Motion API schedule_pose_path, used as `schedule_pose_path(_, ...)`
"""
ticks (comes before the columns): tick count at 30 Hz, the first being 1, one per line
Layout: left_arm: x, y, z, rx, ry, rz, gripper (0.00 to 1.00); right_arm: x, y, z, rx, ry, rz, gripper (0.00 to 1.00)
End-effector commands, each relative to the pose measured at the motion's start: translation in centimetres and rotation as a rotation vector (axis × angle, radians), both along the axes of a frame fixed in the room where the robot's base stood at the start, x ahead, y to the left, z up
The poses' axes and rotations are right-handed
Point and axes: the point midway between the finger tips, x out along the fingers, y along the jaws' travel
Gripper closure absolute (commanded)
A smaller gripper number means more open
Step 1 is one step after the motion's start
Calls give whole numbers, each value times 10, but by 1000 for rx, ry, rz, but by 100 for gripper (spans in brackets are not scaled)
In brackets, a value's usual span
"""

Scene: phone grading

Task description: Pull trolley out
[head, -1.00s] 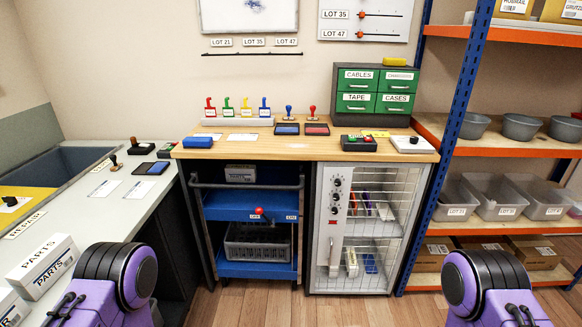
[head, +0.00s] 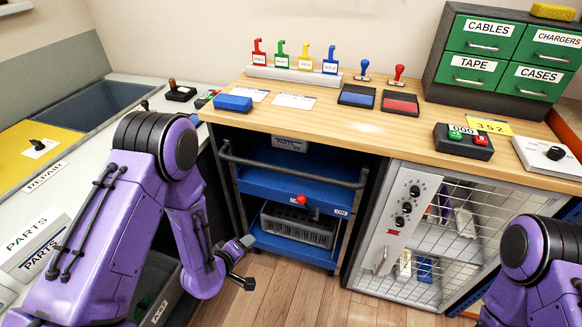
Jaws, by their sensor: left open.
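The trolley (head: 272,186) stands under the wooden bench, left of the wire-fronted cabinet. It has blue shelves and a dark frame, with a dark handle bar (head: 292,173) across its front near the top. A grey crate (head: 305,232) sits on its lower shelf, and a box labelled PARTS shows at its top. A red-knobbed lever (head: 301,200) is on its front. My left gripper (head: 246,262) is open and empty, low in front of the trolley's left side, below the handle and apart from it. My right arm shows at the right edge; its gripper is out of view.
The wooden bench (head: 335,124) carries stamps, ink pads and a green drawer unit (head: 505,55). The wire-fronted cabinet (head: 405,215) stands right of the trolley. A grey counter lies on the left, partly behind my left arm. The wooden floor (head: 300,292) before the trolley is clear.

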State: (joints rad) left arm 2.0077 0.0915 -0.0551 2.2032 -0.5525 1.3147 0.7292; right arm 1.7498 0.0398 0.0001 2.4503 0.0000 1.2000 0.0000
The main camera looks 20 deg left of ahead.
Motion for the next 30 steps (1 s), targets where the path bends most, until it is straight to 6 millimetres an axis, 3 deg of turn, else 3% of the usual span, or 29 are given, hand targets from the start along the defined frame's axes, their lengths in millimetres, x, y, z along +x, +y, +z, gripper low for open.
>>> schedule_pose_path(1,46,-8,30,-133,-120,-5,52,0,0,-7,0,0,0,57)
schedule_pose_path(3,90,-20,75,-318,-231,-36,52,0,0,-10,0,0,0,57)
schedule_pose_path(6,124,-31,122,-496,-306,-89,52,0,0,-12,0,0,0,57)
schedule_pose_path(9,138,-37,141,-572,-322,-119,52,0,0,-12,0,0,0,57)
schedule_pose_path(22,212,-71,127,-580,-321,-118,52,0,0,-7,0,0,0,57)
schedule_pose_path(30,228,-78,124,-581,-320,-115,52,0,0,-7,0,0,0,57)
